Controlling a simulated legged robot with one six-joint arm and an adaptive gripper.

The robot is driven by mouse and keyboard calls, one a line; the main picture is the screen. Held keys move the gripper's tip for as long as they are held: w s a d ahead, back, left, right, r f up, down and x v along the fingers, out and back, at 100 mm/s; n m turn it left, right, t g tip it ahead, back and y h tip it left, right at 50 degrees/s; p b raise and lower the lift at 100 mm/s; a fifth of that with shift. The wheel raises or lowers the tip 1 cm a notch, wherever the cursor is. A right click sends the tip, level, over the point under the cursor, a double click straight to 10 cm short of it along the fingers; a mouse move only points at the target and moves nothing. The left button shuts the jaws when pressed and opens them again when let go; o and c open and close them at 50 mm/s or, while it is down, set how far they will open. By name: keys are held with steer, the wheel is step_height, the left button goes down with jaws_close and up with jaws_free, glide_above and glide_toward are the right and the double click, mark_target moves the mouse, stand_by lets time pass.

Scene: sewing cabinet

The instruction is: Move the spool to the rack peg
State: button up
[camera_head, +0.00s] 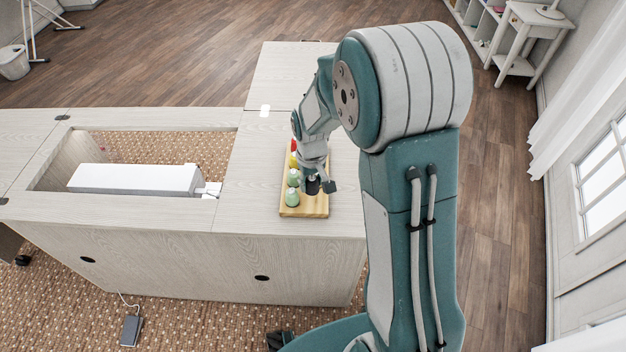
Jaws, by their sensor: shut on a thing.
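A wooden rack (309,212) lies on the right part of the cabinet top. Its left row holds several spools: green ones (292,198) at the near end, then a yellow one (293,161) and a red one (294,145) farther back. My gripper (314,186) points down over the rack's right side, near its front end. It is shut on a dark spool (312,187), which is upright beside the green spools. The pegs on that side are hidden by my gripper and arm. I cannot tell whether the dark spool is around a peg or above the rack.
A white sewing machine (135,179) sits in the cabinet's opening to the left. The cabinet top (258,180) left of the rack is clear. A white side table (531,35) stands far right.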

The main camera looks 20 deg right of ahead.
steer(key=shift+f, duration=0.15)
steer(key=shift+d+f, duration=0.4)
steer(key=shift+f, duration=0.15)
steer(key=shift+a, duration=0.25)
steer(key=shift+d, duration=0.6)
steer(key=shift+a, duration=0.15)
steer(key=shift+f, duration=1.5)
stand_by(0.4)
